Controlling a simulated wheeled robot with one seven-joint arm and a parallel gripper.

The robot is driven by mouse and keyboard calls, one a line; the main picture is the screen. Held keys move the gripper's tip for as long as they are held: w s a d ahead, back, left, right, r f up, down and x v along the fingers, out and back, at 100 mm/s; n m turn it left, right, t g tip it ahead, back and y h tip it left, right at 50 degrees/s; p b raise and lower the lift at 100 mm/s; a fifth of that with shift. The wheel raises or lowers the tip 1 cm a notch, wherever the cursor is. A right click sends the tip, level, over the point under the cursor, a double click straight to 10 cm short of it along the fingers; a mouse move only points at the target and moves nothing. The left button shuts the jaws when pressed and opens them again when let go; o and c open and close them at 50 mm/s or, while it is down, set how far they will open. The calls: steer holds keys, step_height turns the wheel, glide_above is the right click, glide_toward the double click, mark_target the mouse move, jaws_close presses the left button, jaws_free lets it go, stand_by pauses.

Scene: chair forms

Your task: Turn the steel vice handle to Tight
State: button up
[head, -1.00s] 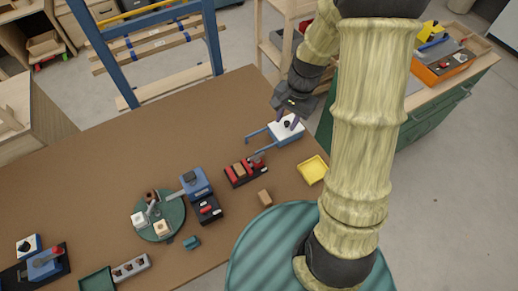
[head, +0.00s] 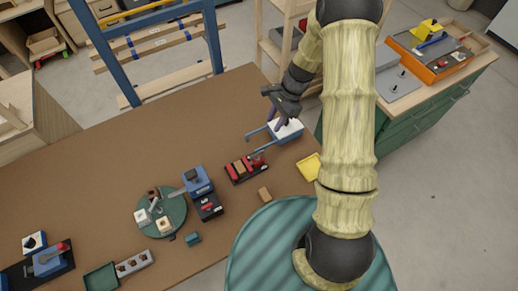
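A small red vice (head: 241,169) stands on the brown table, with a wooden block between its jaws. Its handle (head: 259,158) seems to be the small grey and red part at the vice's right end; any Tight marking is too small to read. My gripper (head: 276,122) is above the table, up and to the right of the vice, apart from the handle.
A yellow tray (head: 309,167) and a wooden block (head: 264,194) lie nearby. A blue device (head: 197,181) and a round green turntable (head: 176,213) stand to the left. The table's back left is clear.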

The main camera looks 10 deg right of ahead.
mark_target(258, 153)
steer(key=p+x, duration=0.4)
steer(key=x, duration=1.2)
steer(key=shift+p, duration=0.35)
steer(key=shift+c, duration=0.4)
jaws_close()
